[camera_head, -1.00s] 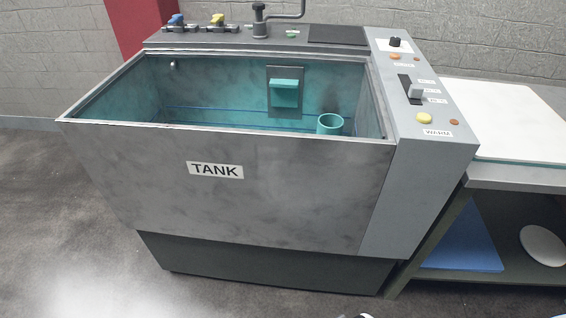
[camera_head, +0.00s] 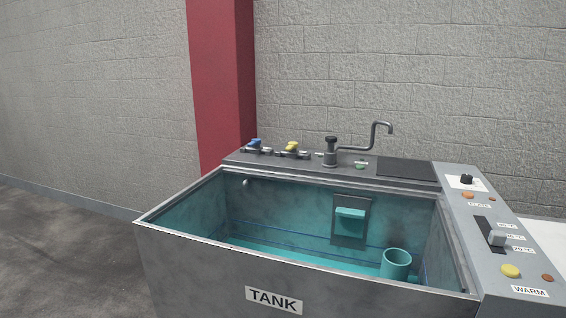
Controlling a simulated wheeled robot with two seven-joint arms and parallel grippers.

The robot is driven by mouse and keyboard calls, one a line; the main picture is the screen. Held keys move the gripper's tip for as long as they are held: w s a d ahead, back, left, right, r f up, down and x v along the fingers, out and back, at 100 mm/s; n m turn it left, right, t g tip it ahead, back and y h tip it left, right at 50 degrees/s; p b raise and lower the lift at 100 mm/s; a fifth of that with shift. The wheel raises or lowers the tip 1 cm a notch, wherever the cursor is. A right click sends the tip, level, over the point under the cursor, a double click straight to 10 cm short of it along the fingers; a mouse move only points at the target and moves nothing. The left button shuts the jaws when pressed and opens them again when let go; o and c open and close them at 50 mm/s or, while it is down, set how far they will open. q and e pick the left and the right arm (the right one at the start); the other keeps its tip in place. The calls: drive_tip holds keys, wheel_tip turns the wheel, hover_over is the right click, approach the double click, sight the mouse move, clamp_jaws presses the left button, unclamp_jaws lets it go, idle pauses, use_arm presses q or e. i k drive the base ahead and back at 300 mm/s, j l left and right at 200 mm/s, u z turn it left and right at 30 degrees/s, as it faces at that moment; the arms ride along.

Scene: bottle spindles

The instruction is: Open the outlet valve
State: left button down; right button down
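A grey metal tank (camera_head: 190,260) labelled TANK stands in front of me, its inside teal. On its back ledge, at the left, sit two small valves, one with a blue handle (camera_head: 255,144) and one with a yellow handle (camera_head: 292,146). To their right is a black-knobbed fitting (camera_head: 331,141) with a bent grey spout (camera_head: 378,130). I cannot read which of these is the outlet valve. Inside the tank are a teal block on the back wall (camera_head: 350,213) and a teal cylinder (camera_head: 396,262). Neither gripper is in view.
A control panel (camera_head: 490,262) with a slider, knob and several coloured buttons runs along the tank's right side. A red pillar (camera_head: 218,75) and block wall (camera_head: 410,60) stand behind. Open floor (camera_head: 60,240) lies to the left.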

sight(292, 147)
drive_tip(key=i+j, duration=0.85)
drive_tip(key=j, duration=0.15)
drive_tip(key=z, duration=1.7)
